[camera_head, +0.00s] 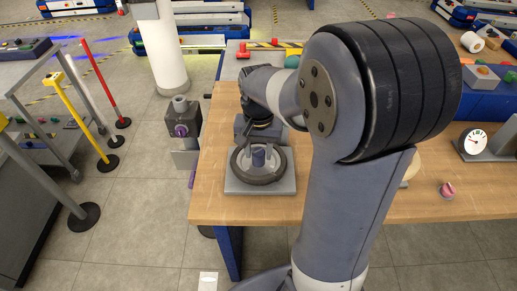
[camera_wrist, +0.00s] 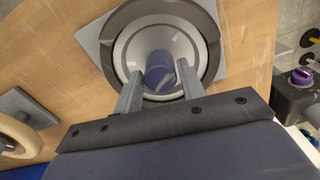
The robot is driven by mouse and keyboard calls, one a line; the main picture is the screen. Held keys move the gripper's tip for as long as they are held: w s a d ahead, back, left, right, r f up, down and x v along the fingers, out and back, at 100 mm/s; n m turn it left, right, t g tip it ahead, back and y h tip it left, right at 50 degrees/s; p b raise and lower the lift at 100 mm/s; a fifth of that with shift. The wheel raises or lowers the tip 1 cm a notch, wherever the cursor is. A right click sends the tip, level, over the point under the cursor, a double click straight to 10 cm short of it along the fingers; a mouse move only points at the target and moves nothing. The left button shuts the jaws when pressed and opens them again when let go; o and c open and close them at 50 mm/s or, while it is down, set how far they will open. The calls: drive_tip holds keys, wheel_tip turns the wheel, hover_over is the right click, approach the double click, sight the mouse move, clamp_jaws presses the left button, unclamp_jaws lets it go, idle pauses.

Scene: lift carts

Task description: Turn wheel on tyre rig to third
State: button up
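The tyre rig is a grey square plate (camera_head: 235,187) on the wooden table, with a dark tyre (camera_head: 278,172) around a pale wheel and a blue upright post (camera_head: 258,158) at its centre. In the wrist view the tyre (camera_wrist: 212,35), pale wheel (camera_wrist: 130,45) and blue post (camera_wrist: 160,72) are seen from above. My gripper (camera_wrist: 159,72) is over the wheel, its two fingers apart on either side of the blue post. I cannot tell whether the fingertips reach down beside it. No position numbers are readable. My arm hides part of the table.
A grey box with a purple knob (camera_head: 181,130) stands left of the table. A dial gauge (camera_head: 474,142) and a small pink item (camera_head: 447,189) are at the right. A cream ring on a grey base (camera_wrist: 22,125) lies near the rig in the wrist view.

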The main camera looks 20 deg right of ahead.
sight(259, 152)
clamp_jaws()
drive_tip(key=shift+n+p, duration=0.4)
drive_tip(key=shift+n, duration=1.9)
drive_tip(key=shift+o, duration=1.8)
unclamp_jaws()
wheel_tip(259, 152, up, 11)
